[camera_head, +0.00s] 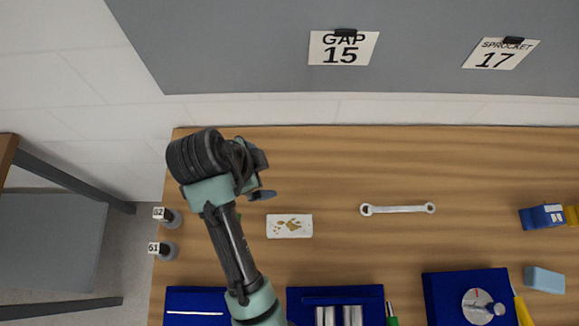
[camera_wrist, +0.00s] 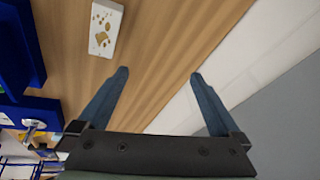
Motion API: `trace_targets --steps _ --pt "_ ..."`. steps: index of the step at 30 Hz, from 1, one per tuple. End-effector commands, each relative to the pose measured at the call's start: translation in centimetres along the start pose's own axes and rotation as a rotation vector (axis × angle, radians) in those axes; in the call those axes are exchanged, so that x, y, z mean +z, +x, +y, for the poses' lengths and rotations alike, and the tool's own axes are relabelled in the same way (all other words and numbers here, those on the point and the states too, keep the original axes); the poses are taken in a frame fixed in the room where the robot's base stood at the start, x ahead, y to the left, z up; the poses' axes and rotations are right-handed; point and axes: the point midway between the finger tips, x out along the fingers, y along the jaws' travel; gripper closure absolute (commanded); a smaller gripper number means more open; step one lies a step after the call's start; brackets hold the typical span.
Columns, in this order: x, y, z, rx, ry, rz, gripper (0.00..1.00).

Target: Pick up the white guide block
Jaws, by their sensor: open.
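A white rectangular piece (camera_head: 289,226) with brown blotches lies flat on the wooden table, right of my arm. It is the only white block-like thing I can make out; whether it is the guide block I cannot tell for certain. It also shows in the wrist view (camera_wrist: 101,42) at the top left, beyond the left fingertip and apart from it. My gripper (camera_wrist: 158,76) is open, with two dark blue fingers spread and nothing between them. In the head view my gripper (camera_head: 262,194) is up and left of the white piece, partly hidden by the wrist.
A wrench (camera_head: 397,209) lies to the right of the white piece. Blue trays and fixtures (camera_head: 430,295) line the front edge. A light blue block (camera_head: 544,280) and a blue tool (camera_head: 541,216) are at the right. The table's back strip is clear.

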Motion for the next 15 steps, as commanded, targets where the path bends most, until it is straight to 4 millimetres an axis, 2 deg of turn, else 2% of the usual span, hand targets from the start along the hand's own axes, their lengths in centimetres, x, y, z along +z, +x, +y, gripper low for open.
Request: trace_targets --steps 1,3,6,10,15 --pt "0.9 0.9 2.1 0.077 0.057 0.012 0.0" --pt "1.6 1.6 4.5 0.161 0.139 0.04 0.0" --pt "2.2 2.1 6.7 0.237 0.218 0.079 0.0" --pt "2.5 3.0 8.2 0.28 0.267 0.106 0.0" --pt "2.3 5.6 9.2 0.288 0.273 0.109 0.0"
